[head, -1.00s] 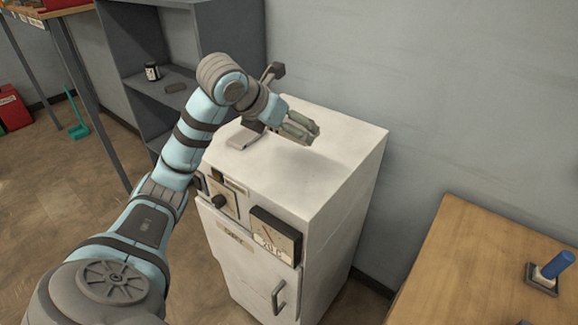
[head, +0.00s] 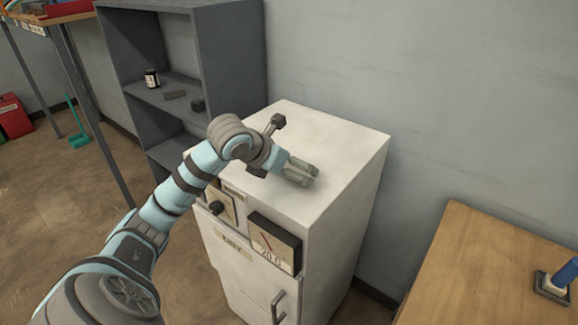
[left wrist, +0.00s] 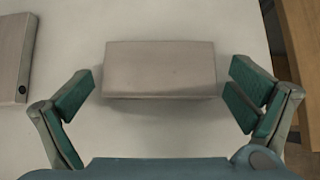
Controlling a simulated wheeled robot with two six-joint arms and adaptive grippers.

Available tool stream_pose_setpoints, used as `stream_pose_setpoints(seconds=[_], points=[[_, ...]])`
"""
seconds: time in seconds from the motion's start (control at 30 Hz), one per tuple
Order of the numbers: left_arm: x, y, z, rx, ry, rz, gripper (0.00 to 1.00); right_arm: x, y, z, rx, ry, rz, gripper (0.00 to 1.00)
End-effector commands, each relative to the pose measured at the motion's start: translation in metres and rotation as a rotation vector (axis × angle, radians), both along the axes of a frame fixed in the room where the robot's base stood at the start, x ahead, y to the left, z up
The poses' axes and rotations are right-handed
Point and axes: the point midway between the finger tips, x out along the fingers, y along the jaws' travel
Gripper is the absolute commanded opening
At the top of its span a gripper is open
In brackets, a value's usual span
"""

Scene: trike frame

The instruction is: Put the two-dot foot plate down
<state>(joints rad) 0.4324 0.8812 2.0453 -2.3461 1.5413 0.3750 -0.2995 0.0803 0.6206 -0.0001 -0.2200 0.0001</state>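My left gripper (head: 300,172) is low over the top of the white cabinet (head: 335,150). In the left wrist view its fingers (left wrist: 160,92) are open, one on each side of a grey rectangular plate (left wrist: 160,68) on the white surface. A gap shows between the plate and each finger. No dots show on this plate, so I cannot confirm that it is the two-dot foot plate. In the head view the gripper and arm hide it. A second grey plate (left wrist: 14,45) lies to the left, with one dark dot on its near end. My right gripper is not in view.
A wooden table (head: 470,270) at right carries a blue peg on a base (head: 552,288). The cabinet's back right top is clear.

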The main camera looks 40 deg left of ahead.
Motion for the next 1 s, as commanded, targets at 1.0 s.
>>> stream_pose_setpoints(seconds=[1.0], points=[[-0.085,-0.004,0.086,-0.003,0.005,-0.003,1.00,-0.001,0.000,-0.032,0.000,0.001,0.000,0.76]])
